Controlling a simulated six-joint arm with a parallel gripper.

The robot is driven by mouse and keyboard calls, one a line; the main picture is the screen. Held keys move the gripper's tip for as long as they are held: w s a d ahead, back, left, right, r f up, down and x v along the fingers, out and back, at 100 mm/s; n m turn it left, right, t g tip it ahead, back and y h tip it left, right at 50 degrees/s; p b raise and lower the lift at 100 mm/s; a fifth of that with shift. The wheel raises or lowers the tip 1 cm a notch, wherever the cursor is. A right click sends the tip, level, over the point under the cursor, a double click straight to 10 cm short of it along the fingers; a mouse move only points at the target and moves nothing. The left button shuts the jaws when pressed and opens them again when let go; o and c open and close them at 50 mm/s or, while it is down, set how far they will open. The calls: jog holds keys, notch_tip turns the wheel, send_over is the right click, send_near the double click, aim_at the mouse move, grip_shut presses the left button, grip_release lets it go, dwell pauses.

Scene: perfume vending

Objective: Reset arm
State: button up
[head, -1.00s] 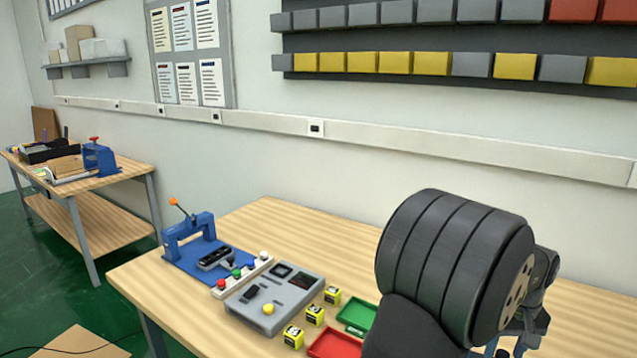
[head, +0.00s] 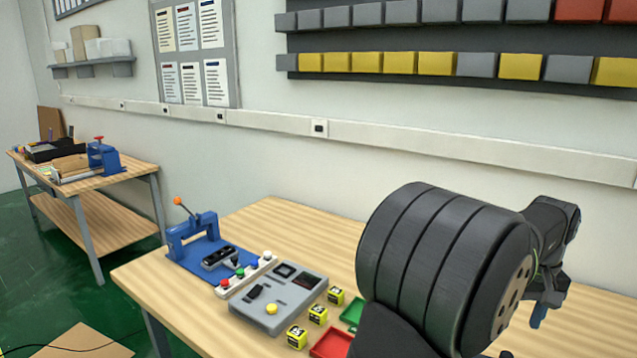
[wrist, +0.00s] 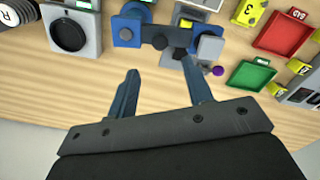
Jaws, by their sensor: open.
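My gripper (wrist: 160,88) is open and empty in the wrist view, with its two blue fingers apart above the wooden bench. Its tips point toward a blue fixture (wrist: 157,39) with a purple knob, and I see nothing between them. In the head view, part of my gripper (head: 540,312) shows at the right behind my large dark arm link. It hangs above the bench (head: 285,222), and its fingertips are too small there to judge.
A blue press (head: 196,243), a button strip (head: 245,277) and a grey control box (head: 285,293) stand on the bench. Small yellow boxes (head: 317,314), a green tray (wrist: 250,74) and a red tray (wrist: 285,33) lie nearby. The wall is behind.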

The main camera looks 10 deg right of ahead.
notch_tip(320, 180, up, 8)
send_over(507, 355)
notch_tip(507, 355, down, 17)
jog(key=shift+f, duration=0.15)
jog(key=w+d+m, duration=0.2)
jog(key=d+m, duration=0.5)
jog(key=m, duration=0.7)
jog(key=shift+m, duration=0.4)
